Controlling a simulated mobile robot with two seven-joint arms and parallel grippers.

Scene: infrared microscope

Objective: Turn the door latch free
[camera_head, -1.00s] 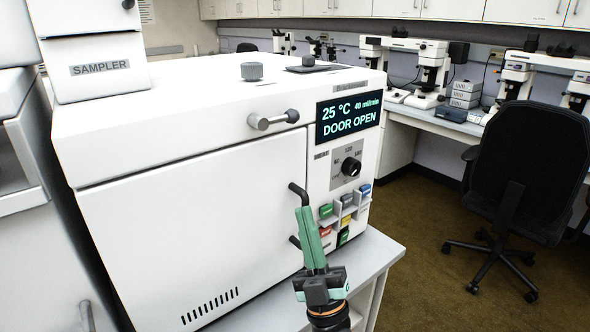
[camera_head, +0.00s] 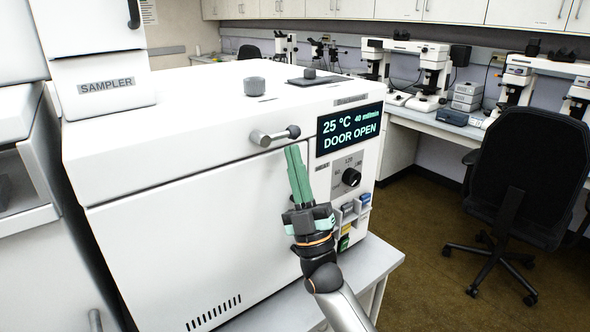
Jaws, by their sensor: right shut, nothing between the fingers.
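The door latch (camera_head: 275,135) is a grey horizontal lever with a dark round knob at its right end, on the upper front of the white instrument. The instrument's white door (camera_head: 190,235) fills the front below it. The display (camera_head: 349,128) reads "DOOR OPEN". My right gripper (camera_head: 292,150) points up, its green fingers shut and empty, their tips just below the latch in the picture. I cannot tell whether they touch it. The gripper and arm hide the door's handle. My left gripper is not in view.
A black dial (camera_head: 351,177) and several coloured buttons (camera_head: 348,208) sit right of the gripper. The sampler (camera_head: 106,86) stands on top at the left. A black chair (camera_head: 523,180) stands on the open floor at right, before a bench with microscopes.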

